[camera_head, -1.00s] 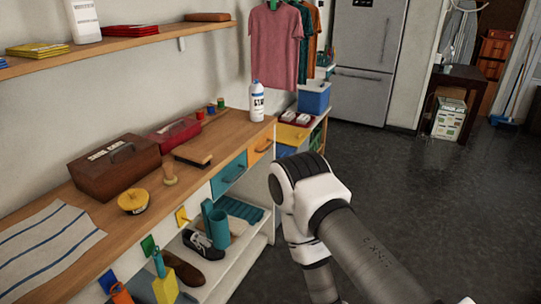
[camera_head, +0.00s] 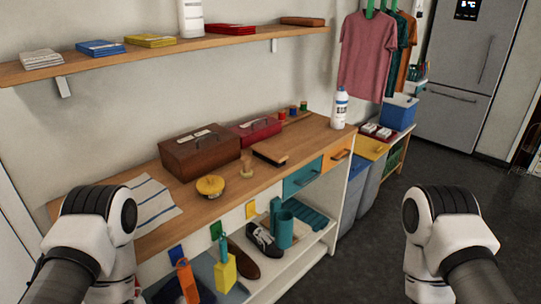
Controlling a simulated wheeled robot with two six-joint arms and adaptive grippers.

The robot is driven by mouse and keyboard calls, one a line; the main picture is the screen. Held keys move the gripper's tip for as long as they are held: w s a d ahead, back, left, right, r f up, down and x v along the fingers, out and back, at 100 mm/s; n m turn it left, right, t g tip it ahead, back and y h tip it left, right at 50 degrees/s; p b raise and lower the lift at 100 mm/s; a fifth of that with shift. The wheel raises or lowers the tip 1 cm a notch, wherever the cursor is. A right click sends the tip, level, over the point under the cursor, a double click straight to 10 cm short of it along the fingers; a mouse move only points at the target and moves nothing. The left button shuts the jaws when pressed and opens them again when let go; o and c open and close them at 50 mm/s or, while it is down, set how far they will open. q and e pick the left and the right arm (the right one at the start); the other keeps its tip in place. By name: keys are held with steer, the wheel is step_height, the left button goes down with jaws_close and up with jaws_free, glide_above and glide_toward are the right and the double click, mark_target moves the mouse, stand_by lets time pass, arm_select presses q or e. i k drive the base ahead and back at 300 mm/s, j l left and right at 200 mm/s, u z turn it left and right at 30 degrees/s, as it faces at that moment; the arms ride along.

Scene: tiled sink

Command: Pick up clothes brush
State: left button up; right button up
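A brush (camera_head: 270,156) with a brown wooden back and dark bristles lies on the wooden counter, in front of the red box. A long brown block (camera_head: 303,21) lies on the wall shelf; I cannot tell whether it is also a brush. My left arm's white joint shows at the lower left and my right arm's at the lower right. Neither gripper is in view. Both visible arm parts are apart from the brush in the picture.
On the counter (camera_head: 207,214) stand a brown box (camera_head: 201,150), a red box (camera_head: 255,128), a yellow round tin (camera_head: 210,186), a small wooden piece (camera_head: 246,166) and a white bottle (camera_head: 340,108). A striped cloth (camera_head: 153,205) lies left. Shoes and a teal cylinder (camera_head: 284,229) are below.

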mark_target(278, 158)
steer(key=i+l+u, duration=0.15)
steer(key=u, duration=0.25)
steer(key=l+u, duration=0.35)
steer(key=i+l+u, duration=0.1)
steer(key=l+u, duration=0.3)
